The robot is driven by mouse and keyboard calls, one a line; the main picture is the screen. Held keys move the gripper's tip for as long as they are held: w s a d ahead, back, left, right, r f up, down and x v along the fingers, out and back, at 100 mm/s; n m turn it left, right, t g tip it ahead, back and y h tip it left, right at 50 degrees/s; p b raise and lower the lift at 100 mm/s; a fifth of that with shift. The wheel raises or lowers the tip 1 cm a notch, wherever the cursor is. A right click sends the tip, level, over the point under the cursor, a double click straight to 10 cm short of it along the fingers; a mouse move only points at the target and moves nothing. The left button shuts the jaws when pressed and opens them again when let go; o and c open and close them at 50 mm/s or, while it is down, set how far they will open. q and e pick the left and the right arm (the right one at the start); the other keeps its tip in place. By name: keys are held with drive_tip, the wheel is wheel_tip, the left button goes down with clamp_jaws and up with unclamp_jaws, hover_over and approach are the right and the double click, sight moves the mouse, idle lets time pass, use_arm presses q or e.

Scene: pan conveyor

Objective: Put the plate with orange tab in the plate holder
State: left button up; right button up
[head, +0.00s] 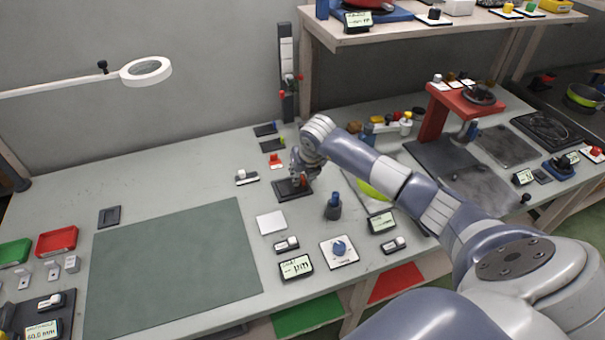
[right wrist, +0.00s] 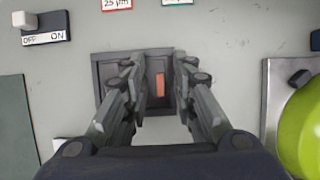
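My right gripper (head: 297,179) points down over a small dark square base (head: 281,196) in the middle of the table. In the right wrist view the two fingers (right wrist: 160,72) stand on either side of an orange tab (right wrist: 160,86), with a dark surface between them. The tab seems to belong to the dark plate there; the fingers hide much of the plate and base. I cannot tell whether the fingers touch the plate. Another dark flat piece with a frame (head: 109,216) lies at the left of the table; I cannot tell whether it is the holder. My left gripper is out of view.
A switch block (head: 247,178) and a white square (head: 271,222) lie close to the base. A dark blue knob (head: 333,207) and a yellow-green round object (head: 372,190) are to its right. A large green mat (head: 175,268) covers the left. A red stand (head: 433,115) rises at right.

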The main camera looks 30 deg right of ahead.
drive_tip(key=shift+r, duration=0.2)
drive_tip(key=b+v, duration=0.1)
drive_tip(key=v, duration=1.1)
drive_tip(key=shift+b, duration=0.3)
drive_tip(key=shift+f, duration=0.15)
